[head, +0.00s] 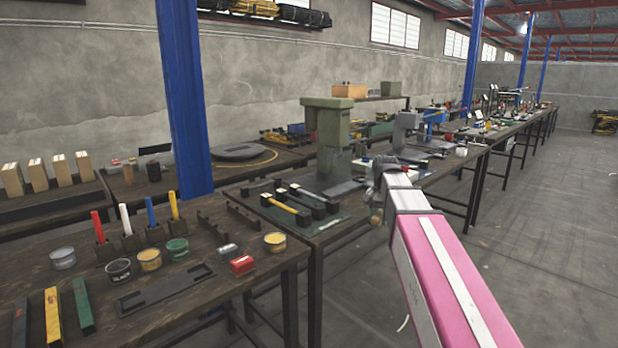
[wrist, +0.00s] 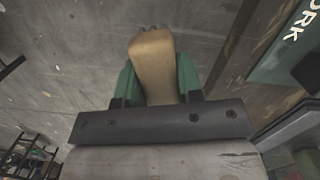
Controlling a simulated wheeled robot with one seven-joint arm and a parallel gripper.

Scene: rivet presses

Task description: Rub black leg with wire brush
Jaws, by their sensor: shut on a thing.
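My gripper (head: 376,208) is at the end of my pink and white arm, in front of the green-mat workbench. In the wrist view my gripper (wrist: 157,84) has its green-padded fingers shut on the tan wooden body of the wire brush (wrist: 155,58). Dark tips show at the brush's far end; its bristles are not clear. Several black legs hold up the benches. One black leg (head: 316,292) stands at the near bench's front corner, and another black leg (head: 477,190) is farther right. The brush looks apart from any leg.
The near bench (head: 215,290) carries cans, coloured-handled tools and bars. A green press (head: 327,140) stands on the bench (head: 330,226) behind it. A blue post (head: 182,100) rises at the left. Open concrete floor (head: 560,230) lies to the right.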

